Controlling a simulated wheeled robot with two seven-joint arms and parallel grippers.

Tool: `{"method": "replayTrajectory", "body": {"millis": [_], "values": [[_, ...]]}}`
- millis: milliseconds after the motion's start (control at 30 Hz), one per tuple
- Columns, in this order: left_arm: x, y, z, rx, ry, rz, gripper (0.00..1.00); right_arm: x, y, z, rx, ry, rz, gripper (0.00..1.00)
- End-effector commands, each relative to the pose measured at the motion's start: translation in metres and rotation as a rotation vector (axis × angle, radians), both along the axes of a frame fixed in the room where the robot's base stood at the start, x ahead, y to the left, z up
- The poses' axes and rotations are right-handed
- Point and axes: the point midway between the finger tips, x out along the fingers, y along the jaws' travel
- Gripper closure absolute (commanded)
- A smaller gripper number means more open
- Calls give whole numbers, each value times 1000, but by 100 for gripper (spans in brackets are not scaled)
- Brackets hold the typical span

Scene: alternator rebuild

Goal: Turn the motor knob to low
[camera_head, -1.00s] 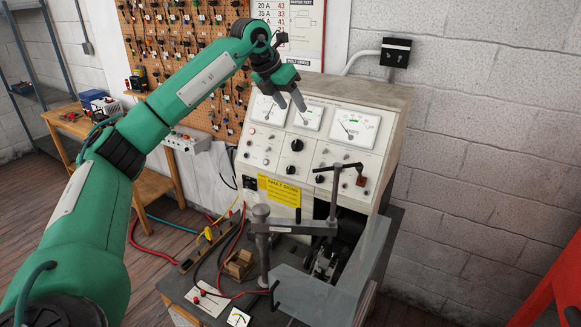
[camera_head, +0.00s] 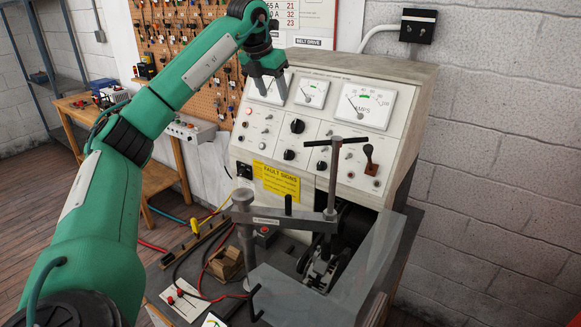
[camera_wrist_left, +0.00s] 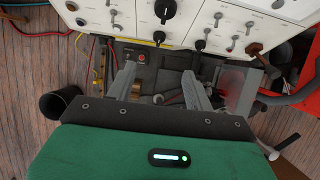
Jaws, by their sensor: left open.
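My left gripper (camera_head: 269,91) is open and empty, above and left of the larger knob, in front of the left gauge. My right gripper is out of view.
Three gauges, including the amps gauge (camera_head: 365,105), line the panel's top. A brown-handled lever (camera_head: 369,155) and small switches surround the knobs. A grey clamp post with T-handle (camera_head: 333,180) and a clear guard (camera_head: 345,280) stand in front. A wooden side table (camera_head: 150,185) stands left.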

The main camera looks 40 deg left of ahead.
Motion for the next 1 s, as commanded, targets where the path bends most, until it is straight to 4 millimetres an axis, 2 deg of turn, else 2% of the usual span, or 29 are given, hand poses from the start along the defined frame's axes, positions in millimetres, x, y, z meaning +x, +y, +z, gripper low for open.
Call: {"method": "replayTrajectory", "body": {"millis": [33,100,200,333,467,667,1000], "values": [[0,0,-27,0,0,0,47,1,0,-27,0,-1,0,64],[0,0,-44,-1,-1,0,47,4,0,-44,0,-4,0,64],[0,0,-62,-1,-1,0,47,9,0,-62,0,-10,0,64],[0,0,-77,-1,-1,0,47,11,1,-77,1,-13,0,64],[0,0,-83,-1,-1,0,47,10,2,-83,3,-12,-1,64],[5,1,-94,0,2,0,47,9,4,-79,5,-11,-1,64],[30,3,-157,0,4,0,47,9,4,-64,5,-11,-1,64]]}}
